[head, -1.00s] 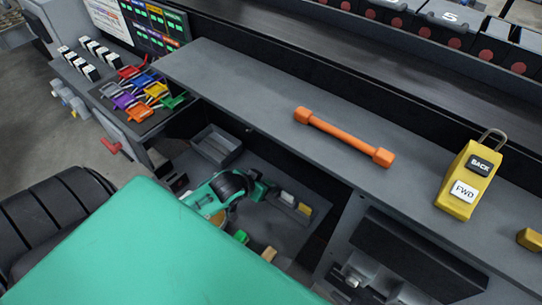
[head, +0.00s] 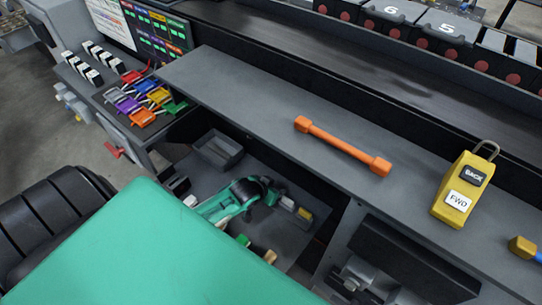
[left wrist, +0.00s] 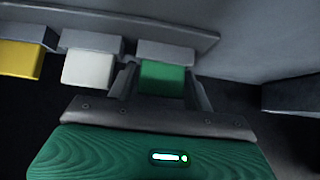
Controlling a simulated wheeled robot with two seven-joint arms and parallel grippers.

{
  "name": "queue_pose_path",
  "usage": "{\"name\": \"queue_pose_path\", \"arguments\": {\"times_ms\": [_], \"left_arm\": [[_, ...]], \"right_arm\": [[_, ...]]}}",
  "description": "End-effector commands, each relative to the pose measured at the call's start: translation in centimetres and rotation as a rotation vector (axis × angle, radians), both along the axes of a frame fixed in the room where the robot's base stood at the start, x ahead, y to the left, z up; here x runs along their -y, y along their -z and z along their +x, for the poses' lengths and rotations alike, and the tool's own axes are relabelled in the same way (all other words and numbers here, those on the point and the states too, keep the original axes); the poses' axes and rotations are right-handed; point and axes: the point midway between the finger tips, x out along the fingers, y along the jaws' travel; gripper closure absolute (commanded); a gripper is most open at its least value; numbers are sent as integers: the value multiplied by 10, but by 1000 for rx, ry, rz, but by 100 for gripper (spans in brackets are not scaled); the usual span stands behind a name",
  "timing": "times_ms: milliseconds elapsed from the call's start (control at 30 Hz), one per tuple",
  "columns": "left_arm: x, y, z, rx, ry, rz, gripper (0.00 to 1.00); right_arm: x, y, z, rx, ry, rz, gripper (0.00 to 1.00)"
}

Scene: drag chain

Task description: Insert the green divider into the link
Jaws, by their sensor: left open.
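The green divider (left wrist: 162,79) has a dark grey top and shows in the left wrist view between the two fingers of my left gripper (left wrist: 160,94). The fingers are open, one on each side of it; I cannot tell whether they touch it. In the head view my left gripper (head: 271,193) is low in the recess under the bench, and it hides the green divider there. The drag chain links (head: 445,28), numbered 5 and 6, are at the top right. My right gripper is not in view.
A white divider (left wrist: 88,68) and a yellow divider (left wrist: 20,60) stand in a row beside the green one. A grey bin (head: 218,150) is behind my gripper. The bench (head: 260,95) above holds an orange bar (head: 342,146) and a yellow FWD/BACK pendant (head: 464,190).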

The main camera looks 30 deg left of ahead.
Motion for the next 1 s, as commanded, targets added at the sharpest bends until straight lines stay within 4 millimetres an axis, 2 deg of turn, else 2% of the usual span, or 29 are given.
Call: {"name": "queue_pose_path", "arguments": {"times_ms": [100, 267, 667, 867, 1000], "left_arm": [[0, 0, 0, 0, 0, 0, 51], [0, 0, 0, 0, 0, 0, 82], [0, -5, 0, 2, 1, -1, 82], [0, -25, 0, 3, 1, 0, 82], [0, -46, 0, 4, 0, 0, 82]], "right_arm": [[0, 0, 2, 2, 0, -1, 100], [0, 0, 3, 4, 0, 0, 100], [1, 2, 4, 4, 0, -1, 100], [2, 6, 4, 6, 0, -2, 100], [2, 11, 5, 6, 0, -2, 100]]}}
